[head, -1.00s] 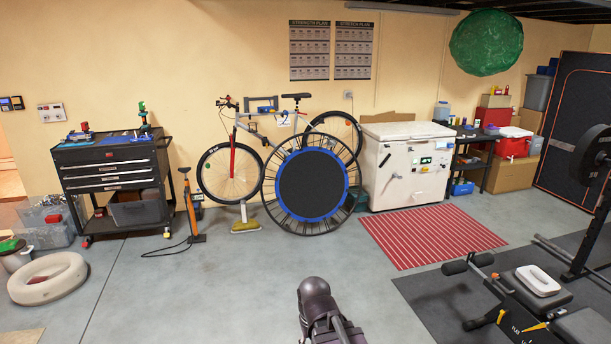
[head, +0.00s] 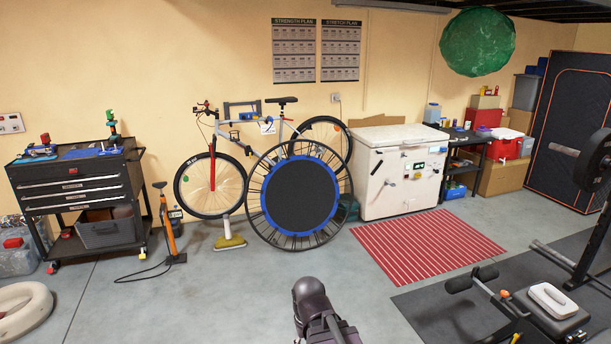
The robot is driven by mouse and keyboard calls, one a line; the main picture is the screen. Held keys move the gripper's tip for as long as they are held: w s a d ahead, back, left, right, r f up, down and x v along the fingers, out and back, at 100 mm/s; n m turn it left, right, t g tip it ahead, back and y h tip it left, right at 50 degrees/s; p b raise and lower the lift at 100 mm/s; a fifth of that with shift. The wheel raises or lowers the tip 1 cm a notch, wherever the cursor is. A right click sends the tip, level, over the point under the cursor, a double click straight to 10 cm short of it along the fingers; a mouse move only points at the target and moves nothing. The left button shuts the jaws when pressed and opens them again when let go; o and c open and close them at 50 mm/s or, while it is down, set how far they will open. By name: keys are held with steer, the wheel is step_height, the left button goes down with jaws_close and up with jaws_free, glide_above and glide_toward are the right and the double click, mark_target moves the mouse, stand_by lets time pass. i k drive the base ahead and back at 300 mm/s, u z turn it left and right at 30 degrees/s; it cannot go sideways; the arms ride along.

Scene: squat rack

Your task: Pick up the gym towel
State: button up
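A white folded item (head: 552,299), which looks like the gym towel, lies on the black pad of a weight bench at the lower right of the head view. A dark part of my arm shows at the bottom middle, to the left of the bench and apart from it. My gripper itself is not in view, so its fingers cannot be seen.
The weight bench (head: 480,281) stands on a black mat (head: 436,309), beside a rack with a weight plate (head: 594,160). A red striped mat (head: 425,243) lies behind it. A bicycle (head: 213,185), trampoline (head: 300,195) and white chest (head: 400,170) line the wall. Grey floor is open in front.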

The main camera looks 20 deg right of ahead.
mark_target(556, 303)
steer(key=z, duration=0.25)
steer(key=i, duration=1.5)
steer(key=z, duration=0.65)
steer(key=i, duration=0.85)
steer(key=z, duration=0.8)
steer(key=i, duration=0.75)
steer(key=z, duration=0.45)
steer(key=i, duration=0.6)
steer(key=z, duration=0.3)
